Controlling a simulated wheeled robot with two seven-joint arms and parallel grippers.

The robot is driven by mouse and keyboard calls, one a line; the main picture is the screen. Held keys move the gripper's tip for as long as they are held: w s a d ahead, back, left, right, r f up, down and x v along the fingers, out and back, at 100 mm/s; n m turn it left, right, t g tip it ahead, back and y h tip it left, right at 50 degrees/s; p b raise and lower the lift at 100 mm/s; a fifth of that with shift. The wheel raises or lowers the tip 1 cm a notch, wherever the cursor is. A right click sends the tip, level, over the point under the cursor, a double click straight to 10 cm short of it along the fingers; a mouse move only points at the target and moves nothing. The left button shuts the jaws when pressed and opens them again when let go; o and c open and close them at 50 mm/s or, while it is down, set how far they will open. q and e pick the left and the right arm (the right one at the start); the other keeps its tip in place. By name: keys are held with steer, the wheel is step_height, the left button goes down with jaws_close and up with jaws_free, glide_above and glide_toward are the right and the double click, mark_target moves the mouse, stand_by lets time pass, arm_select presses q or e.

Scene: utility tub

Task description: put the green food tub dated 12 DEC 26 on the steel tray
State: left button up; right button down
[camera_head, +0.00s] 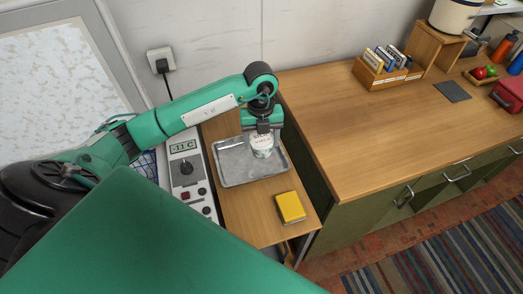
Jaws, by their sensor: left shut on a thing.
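My left gripper (263,128) is shut on a small tub (262,148) with a white-and-green look. The gripper hides the tub's upper part, and any date on it is too small to read. The tub is over the right half of the steel tray (234,176). I cannot tell whether it touches the tray or is held just above it. The tray lies on a low wooden surface and looks otherwise empty. My right gripper is not in view.
A yellow block-like item (290,207) lies in front of the tray. A control panel reading -11 C (185,149) stands left of it. The higher wooden counter (370,130) at right is mostly clear, with a box of upright packets (383,72) at its back.

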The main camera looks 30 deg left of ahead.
mark_target(262, 154)
arm_select(q)
step_height(262, 154, down, 2)
steer(key=shift+f, duration=0.75)
step_height(262, 154, down, 3)
steer(key=shift+f+p, duration=0.2)
steer(key=shift+p, duration=0.5)
steer(key=shift+f, duration=0.1)
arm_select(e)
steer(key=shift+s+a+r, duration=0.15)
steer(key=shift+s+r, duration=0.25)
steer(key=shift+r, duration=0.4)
arm_select(q)
steer(key=shift+f, duration=0.1)
steer(key=o, duration=1.1)
steer(key=shift+o, duration=0.2)
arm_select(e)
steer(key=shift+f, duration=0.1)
